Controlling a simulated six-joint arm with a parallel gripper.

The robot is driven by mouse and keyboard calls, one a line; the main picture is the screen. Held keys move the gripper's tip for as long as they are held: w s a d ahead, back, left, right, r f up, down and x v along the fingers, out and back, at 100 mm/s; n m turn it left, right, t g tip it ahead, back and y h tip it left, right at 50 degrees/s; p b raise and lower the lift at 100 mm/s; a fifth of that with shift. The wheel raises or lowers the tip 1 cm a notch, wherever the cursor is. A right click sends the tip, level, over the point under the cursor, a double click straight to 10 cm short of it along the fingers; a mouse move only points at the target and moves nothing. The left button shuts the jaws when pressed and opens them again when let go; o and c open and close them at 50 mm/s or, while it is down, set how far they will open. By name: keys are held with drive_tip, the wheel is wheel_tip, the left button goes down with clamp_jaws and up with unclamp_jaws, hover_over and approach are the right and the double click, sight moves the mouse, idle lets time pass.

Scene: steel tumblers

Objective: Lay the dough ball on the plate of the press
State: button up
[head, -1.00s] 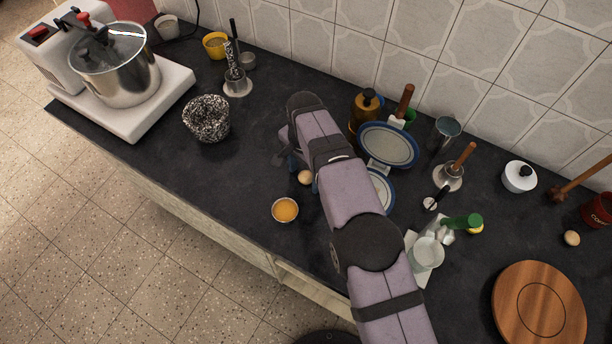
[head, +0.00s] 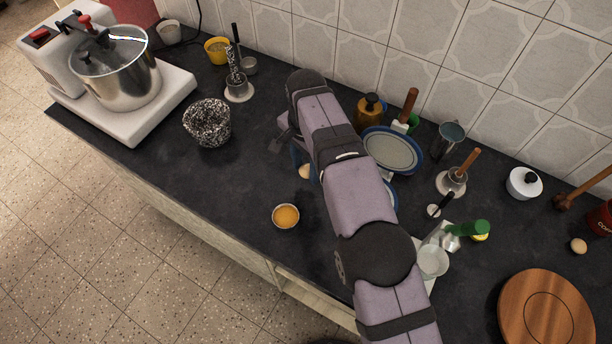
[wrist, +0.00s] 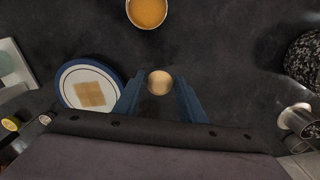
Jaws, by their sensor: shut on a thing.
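The dough ball (wrist: 160,82) is pale and round, and sits between the two blue fingers of my gripper (wrist: 159,92) in the wrist view. My gripper is shut on it. In the head view the dough ball (head: 304,172) shows partly, beside my forearm. The press has a round, blue-rimmed lower plate (wrist: 71,77), left of my gripper in the wrist view, with a tan square on it. In the head view the raised upper plate (head: 391,150) shows right of my arm, and the lower plate is mostly hidden behind the arm.
A small bowl of orange liquid (head: 286,216) stands near the counter's front edge. A speckled bowl (head: 208,122) stands to the left. Behind the press is an amber pot (head: 369,110); a plunger-like tool (head: 452,181) stands to its right. The counter between the two bowls is clear.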

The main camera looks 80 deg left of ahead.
sight(306, 174)
drive_tip(key=shift+r, duration=2)
